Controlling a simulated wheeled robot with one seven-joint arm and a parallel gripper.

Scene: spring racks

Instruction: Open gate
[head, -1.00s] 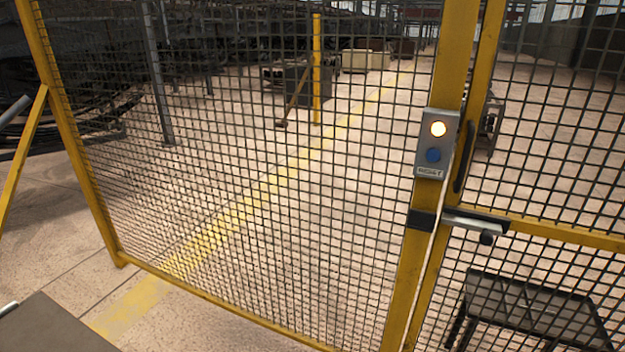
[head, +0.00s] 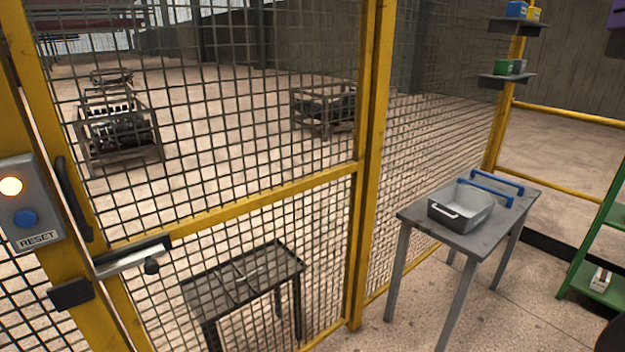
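The gate (head: 230,216) is a yellow-framed mesh panel in the left half of the head view. It stands closed against the yellow post at the left. A black pull handle (head: 74,198) is on its left upright. A metal slide bolt (head: 132,257) with a dark knob (head: 152,267) sits below the handle, level with the gate's middle rail. A dark catch (head: 71,293) is on the post beside the bolt. A grey box (head: 30,205) on the post has a lit amber lamp (head: 11,186), a blue button (head: 25,218) and a RESET label. My gripper is not in view.
A grey table (head: 468,236) with a grey bin (head: 461,206) and blue handles (head: 492,188) stands right of the gate. A dark table (head: 244,285) shows through the mesh. A green shelf (head: 597,240) is at the right edge. Open floor lies between the grey table and shelf.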

